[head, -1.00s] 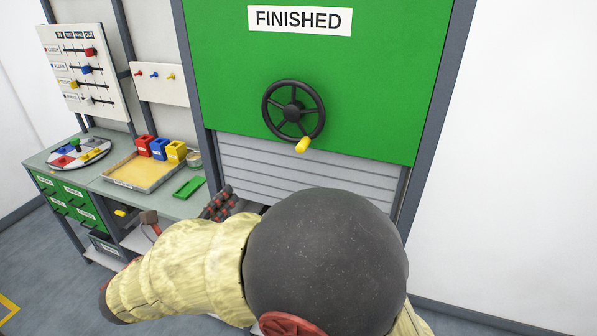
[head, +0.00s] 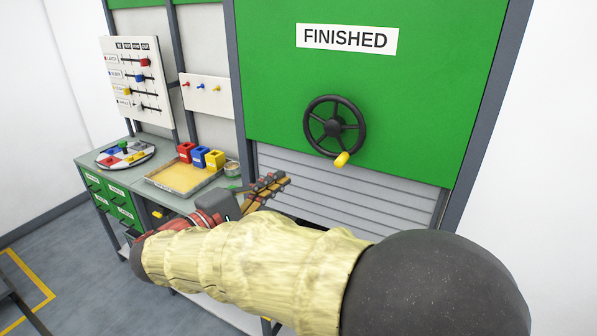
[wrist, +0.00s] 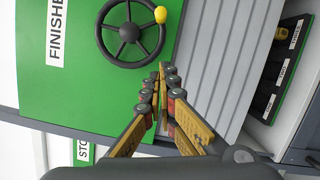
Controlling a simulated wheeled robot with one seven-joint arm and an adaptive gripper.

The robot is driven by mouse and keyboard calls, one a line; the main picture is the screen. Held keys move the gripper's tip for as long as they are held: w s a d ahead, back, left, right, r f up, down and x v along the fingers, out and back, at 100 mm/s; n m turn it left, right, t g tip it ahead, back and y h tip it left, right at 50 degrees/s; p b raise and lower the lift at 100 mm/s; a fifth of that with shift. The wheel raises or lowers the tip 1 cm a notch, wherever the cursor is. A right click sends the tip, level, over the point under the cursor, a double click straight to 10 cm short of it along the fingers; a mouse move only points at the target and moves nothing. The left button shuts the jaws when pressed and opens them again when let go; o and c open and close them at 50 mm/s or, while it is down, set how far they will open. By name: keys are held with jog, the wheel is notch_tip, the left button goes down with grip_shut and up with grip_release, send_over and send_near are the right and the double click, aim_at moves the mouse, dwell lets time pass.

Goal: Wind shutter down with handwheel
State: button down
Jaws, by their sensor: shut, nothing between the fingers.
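The black handwheel (head: 334,127) is mounted on the green panel (head: 270,70) under a FINISHED sign. Its yellow knob (head: 341,159) is at the bottom of the rim. The grey slatted shutter (head: 350,195) shows below the panel. My gripper (head: 284,178) is left of and below the wheel, in front of the shutter's left edge, apart from the wheel. In the wrist view my gripper (wrist: 161,72) is shut and empty, its tips near the border of panel and shutter. The handwheel (wrist: 127,30) with its yellow knob (wrist: 160,14) lies beyond the fingertips.
At left is a bench with a sand-coloured tray (head: 182,180), red, blue and yellow bins (head: 198,157), and a round coloured board (head: 125,153). A slider board (head: 137,82) hangs above. A grey post (head: 462,140) borders the panel at right.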

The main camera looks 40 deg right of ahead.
jog(key=b, duration=0.1)
send_near(333, 153)
jog(key=w+d, duration=0.3)
jog(key=w, duration=0.1)
jog(key=shift+s+d+r+b, duration=0.1)
jog(key=shift+s+d+b, duration=0.25)
jog(key=shift+s, duration=0.45)
jog(key=shift+s+d+b, duration=0.15)
jog(key=shift+s+d, duration=0.35)
jog(key=shift+s, duration=0.3)
jog(key=shift+n, duration=0.3)
